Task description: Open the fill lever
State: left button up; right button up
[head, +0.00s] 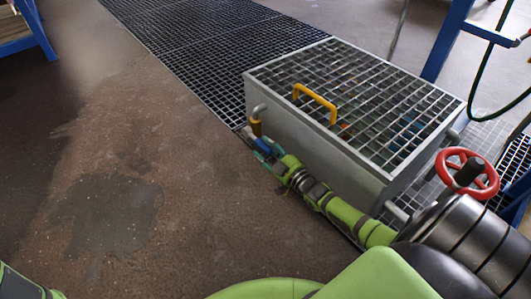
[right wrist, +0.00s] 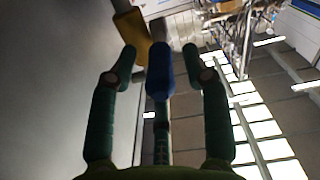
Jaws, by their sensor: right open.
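The fill lever, a blue handle (right wrist: 158,68), lies between the parted fingers of my right gripper (right wrist: 159,54) in the right wrist view. The green fingers stand on either side of it with gaps, so the gripper is open. The lever runs from a yellow valve body (right wrist: 131,37). In the head view the blue lever (head: 262,145) is small beside my right gripper (head: 264,152), below the yellow valve body (head: 256,127) on a grey pipe at the box's left corner. My left gripper is out of view.
A grey metal box (head: 320,145) with a grating lid and a yellow handle (head: 315,102) stands right beside my right arm. A red handwheel (head: 467,174) is at the right. Dark floor grating (head: 205,50) lies behind. The brown floor at left is clear.

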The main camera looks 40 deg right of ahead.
jog(key=shift+w, duration=0.3)
